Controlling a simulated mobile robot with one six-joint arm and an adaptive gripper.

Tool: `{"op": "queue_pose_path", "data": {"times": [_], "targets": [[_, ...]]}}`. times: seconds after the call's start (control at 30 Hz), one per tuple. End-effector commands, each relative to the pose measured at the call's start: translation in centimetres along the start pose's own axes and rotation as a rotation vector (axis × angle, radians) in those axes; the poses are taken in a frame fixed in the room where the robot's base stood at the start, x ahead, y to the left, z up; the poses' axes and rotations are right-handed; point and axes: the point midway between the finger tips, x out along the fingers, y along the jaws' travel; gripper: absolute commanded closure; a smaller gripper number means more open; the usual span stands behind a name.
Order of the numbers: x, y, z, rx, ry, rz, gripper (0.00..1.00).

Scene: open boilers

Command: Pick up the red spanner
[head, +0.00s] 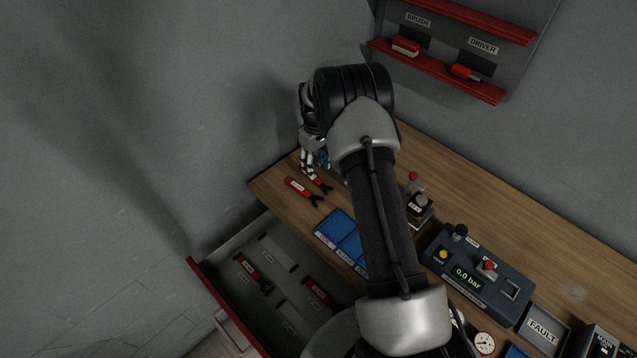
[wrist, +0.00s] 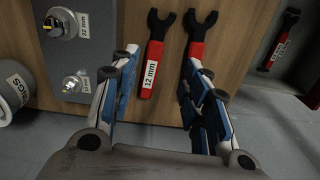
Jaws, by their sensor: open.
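Two red-handled spanners with black open-ended heads lie side by side on the wooden bench. One, labelled 12 mm (wrist: 153,68), shows between my fingers in the wrist view; the other spanner (wrist: 197,48) is partly hidden by my right finger. In the head view, one spanner (head: 299,189) lies clear beside my gripper, and the other (head: 321,184) is partly covered by it. My gripper (wrist: 160,88) is open and empty, with its fingers pointing down at the bench in the head view (head: 315,168). I cannot tell the exact height above the handles.
An open grey drawer (head: 230,245) below the bench holds more red-handled spanners (head: 318,291). Fittings, one marked 22 mm (wrist: 62,23), sit left of the spanners.

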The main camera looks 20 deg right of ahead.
Motion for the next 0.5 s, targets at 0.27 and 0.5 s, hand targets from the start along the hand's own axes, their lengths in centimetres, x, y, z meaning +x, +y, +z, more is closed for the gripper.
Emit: {"op": "queue_pose_path", "data": {"times": [0.27,0.5], "targets": [[2.2,0.1,0.0,0.001,0.000,0.000,0.57],[5.7,0.8,0.4,0.001,-0.001,0.000,0.57]]}}
